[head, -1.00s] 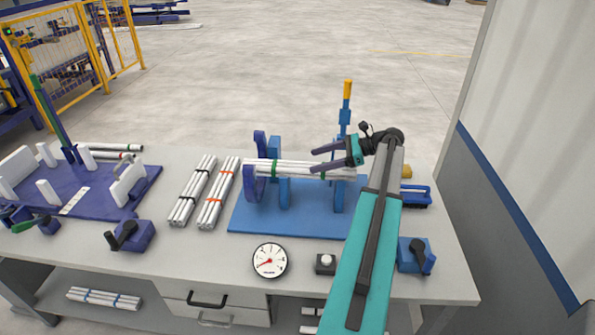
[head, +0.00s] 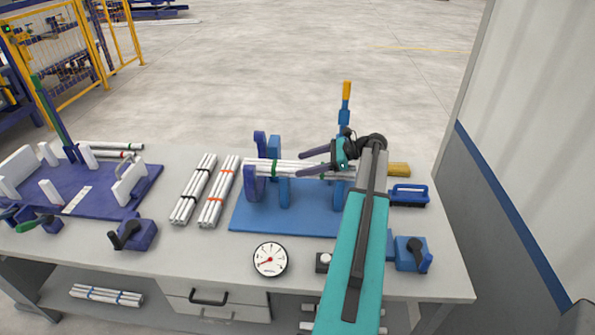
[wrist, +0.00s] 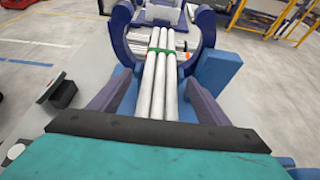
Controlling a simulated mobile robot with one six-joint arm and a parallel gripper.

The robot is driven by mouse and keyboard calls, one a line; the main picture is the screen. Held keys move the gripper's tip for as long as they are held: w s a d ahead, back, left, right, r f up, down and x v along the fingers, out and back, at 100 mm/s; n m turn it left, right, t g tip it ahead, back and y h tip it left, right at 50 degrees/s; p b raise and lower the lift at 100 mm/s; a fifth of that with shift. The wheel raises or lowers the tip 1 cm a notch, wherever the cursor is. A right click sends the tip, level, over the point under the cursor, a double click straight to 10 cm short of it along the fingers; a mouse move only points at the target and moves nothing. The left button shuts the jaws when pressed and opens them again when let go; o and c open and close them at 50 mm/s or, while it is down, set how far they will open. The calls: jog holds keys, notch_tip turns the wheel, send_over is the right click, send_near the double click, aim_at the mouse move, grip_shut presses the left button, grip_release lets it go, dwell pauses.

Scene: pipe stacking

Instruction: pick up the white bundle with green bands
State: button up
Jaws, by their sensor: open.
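The white bundle with green bands (head: 262,167) lies across the blue stand (head: 284,190) on the workbench. It also shows in the wrist view (wrist: 158,90), running away from me through the purple U-shaped support (wrist: 125,40), with a green band near that support. My gripper (head: 302,163) is open over the right part of the bundle. In the wrist view its two purple fingers (wrist: 156,97) are spread, one on each side of the white pipes, apart from them. The bundle's right end is partly hidden by my gripper.
Two more white bundles, one with black bands (head: 194,188) and one with orange bands (head: 218,192), lie left of the blue stand. A round gauge (head: 270,259) is in front. A blue brush (head: 409,194) and a yellow block (head: 398,169) lie to the right.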

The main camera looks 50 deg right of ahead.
aim_at(306, 165)
jog(key=c, duration=1.4)
jog(key=shift+r, duration=0.2)
jog(key=shift+r+b, duration=1.45)
jog(key=shift+r, duration=3.45)
